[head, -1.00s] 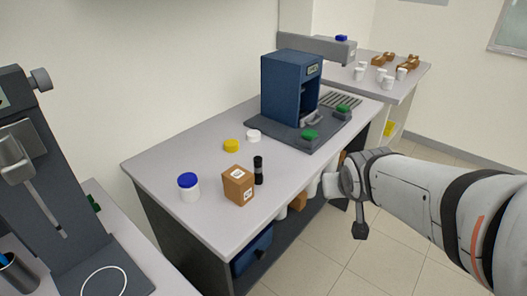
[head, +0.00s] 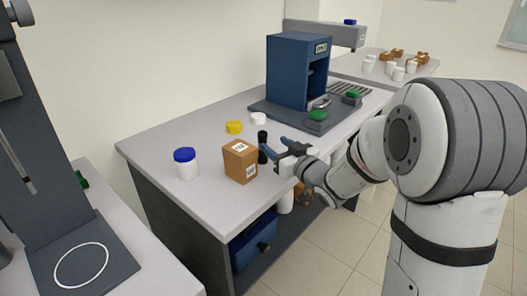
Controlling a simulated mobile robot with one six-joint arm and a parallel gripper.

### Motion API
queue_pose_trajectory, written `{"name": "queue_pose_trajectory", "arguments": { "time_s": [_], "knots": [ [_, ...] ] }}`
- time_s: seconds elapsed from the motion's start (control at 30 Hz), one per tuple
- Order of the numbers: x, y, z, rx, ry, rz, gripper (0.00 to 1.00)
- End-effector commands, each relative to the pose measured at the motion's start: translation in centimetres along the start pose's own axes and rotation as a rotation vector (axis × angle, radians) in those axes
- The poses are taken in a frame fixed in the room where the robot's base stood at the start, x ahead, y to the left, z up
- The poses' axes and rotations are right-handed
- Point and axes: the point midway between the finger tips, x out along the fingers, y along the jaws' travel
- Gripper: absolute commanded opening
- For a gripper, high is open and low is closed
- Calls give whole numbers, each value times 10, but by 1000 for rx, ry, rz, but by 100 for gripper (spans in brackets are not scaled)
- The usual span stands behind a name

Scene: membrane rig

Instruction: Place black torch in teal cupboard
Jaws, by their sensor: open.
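The black torch (head: 262,137) stands upright on the grey bench, just right of a brown box; its lower part is partly hidden. My gripper (head: 272,145) reaches in from the right at bench level with its blue-grey fingers apart. The fingertips are close to the torch, one seeming to pass beside or in front of it. I cannot tell whether they touch it. No clearly teal cupboard shows; a dark blue unit (head: 255,243) sits under the bench.
The brown box (head: 240,163) stands close left of the torch. A blue-lidded white jar (head: 186,163), a yellow lid (head: 235,127) and a white lid (head: 258,119) are nearby. A blue machine (head: 295,72) stands behind. The bench's front left is clear.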

Motion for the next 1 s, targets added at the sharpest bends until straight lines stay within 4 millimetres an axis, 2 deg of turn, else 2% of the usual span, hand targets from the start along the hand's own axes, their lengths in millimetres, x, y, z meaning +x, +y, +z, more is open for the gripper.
{"name": "queue_pose_trajectory", "arguments": {
  "time_s": [0.3,0.4,0.67,1.0],
  "knots": [
    [44,-3,0,0,-1,1,52],
    [54,-2,0,-1,-1,2,52],
    [56,-2,0,0,-2,4,52],
    [56,-1,0,0,-1,5,25]
  ]
}}
